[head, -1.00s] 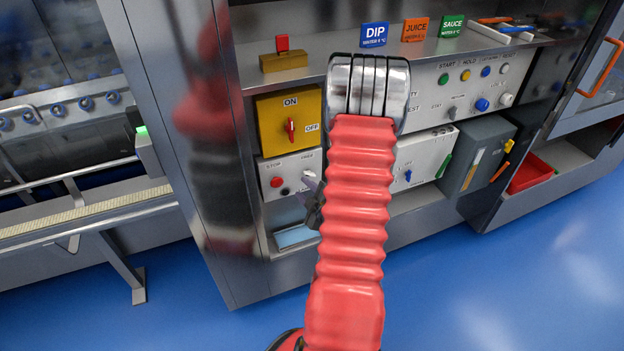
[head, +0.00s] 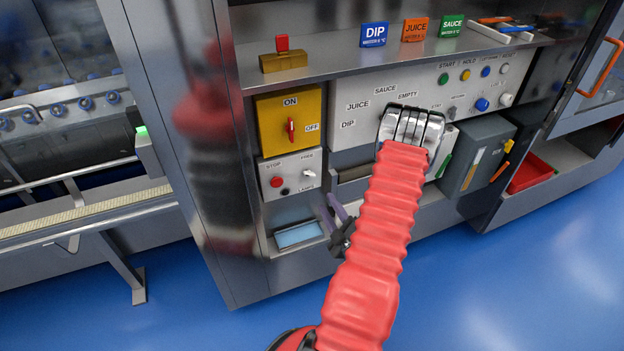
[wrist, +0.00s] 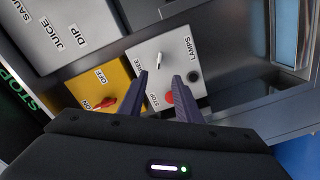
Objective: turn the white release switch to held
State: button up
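The white release switch (head: 309,173) is a small lever on the light grey panel under the yellow box; it also shows in the wrist view (wrist: 160,62), just beyond the fingertips. A "FREE" label is above it in the head view. I cannot read clearly which marking the lever points at. A red stop button (head: 277,181) is on the left of the same panel. My gripper (head: 329,203) is open and empty, below and right of the switch in the head view.
A small black knob (head: 285,191) is low on the panel. The yellow box (head: 273,118) with a red ON/OFF handle (head: 291,128) is above it. A pale blue tray (head: 299,235) is below. The dial panel (head: 352,90) is to the right, partly behind my arm.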

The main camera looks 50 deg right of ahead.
aim_at(311, 176)
jog(key=x, duration=1.4)
jog(key=shift+a, duration=0.1)
jog(key=shift+c, duration=0.4)
grip_shut()
